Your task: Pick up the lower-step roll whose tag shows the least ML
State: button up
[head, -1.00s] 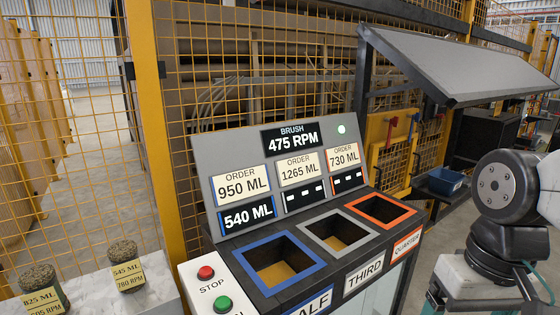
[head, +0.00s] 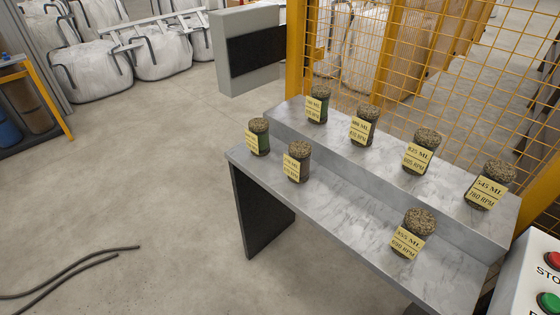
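A two-step grey marble stand (head: 365,223) holds upright turf rolls with yellow tags. On the lower step, a green-sided roll (head: 258,137) stands at the left end, its tag too small to read. A second lower-step roll (head: 297,162) stands just right of it, its tag also unreadable. A third lower-step roll (head: 413,232) stands apart at the right; its tag seems to read 355 ML, 690 RPM. On the upper step are rolls at the back left (head: 317,104), the middle (head: 364,126), one tagged 825 ML (head: 421,150) and one tagged 545 ML (head: 490,184). My gripper is not in view.
A yellow mesh fence (head: 450,80) runs close behind the stand. A panel with red and green buttons (head: 530,275) borders it at the right. Dark hoses (head: 75,268) lie on the floor at left. The floor between is clear. White bulk bags (head: 90,70) stand far back.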

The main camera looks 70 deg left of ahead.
aim_at(296, 164)
jog(key=u, duration=3.95)
jog(key=k, duration=0.5)
jog(key=z, duration=1.55)
jog(key=i, duration=1)
jog(key=u, duration=0.05)
